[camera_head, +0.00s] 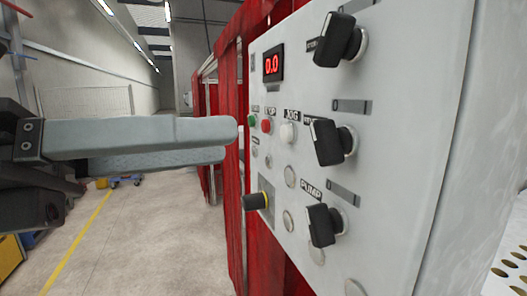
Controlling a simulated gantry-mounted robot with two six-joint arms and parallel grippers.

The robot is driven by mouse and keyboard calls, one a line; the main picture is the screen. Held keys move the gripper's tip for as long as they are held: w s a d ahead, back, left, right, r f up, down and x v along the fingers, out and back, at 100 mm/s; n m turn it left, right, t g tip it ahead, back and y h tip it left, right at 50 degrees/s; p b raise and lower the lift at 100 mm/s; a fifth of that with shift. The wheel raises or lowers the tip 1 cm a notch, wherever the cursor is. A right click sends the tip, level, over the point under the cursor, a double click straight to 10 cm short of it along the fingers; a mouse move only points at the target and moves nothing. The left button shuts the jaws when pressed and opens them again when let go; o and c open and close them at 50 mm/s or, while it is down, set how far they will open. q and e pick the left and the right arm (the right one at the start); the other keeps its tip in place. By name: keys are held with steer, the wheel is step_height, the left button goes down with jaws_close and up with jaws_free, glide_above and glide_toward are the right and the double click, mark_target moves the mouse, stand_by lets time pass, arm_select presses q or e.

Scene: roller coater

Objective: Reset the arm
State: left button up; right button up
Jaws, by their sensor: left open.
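My left gripper (228,143) comes in from the left with two long grey fingers. It is open, with a narrow gap between the fingers and nothing visible in it. Its fingertips are at the left edge of the white control panel (400,130), close to the green button (252,121) in the picture. I cannot tell whether they touch the panel. My right gripper is out of view.
Open floor (150,240) lies at left.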

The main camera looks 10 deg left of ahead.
arm_select(q)
steer(key=shift+v, duration=0.95)
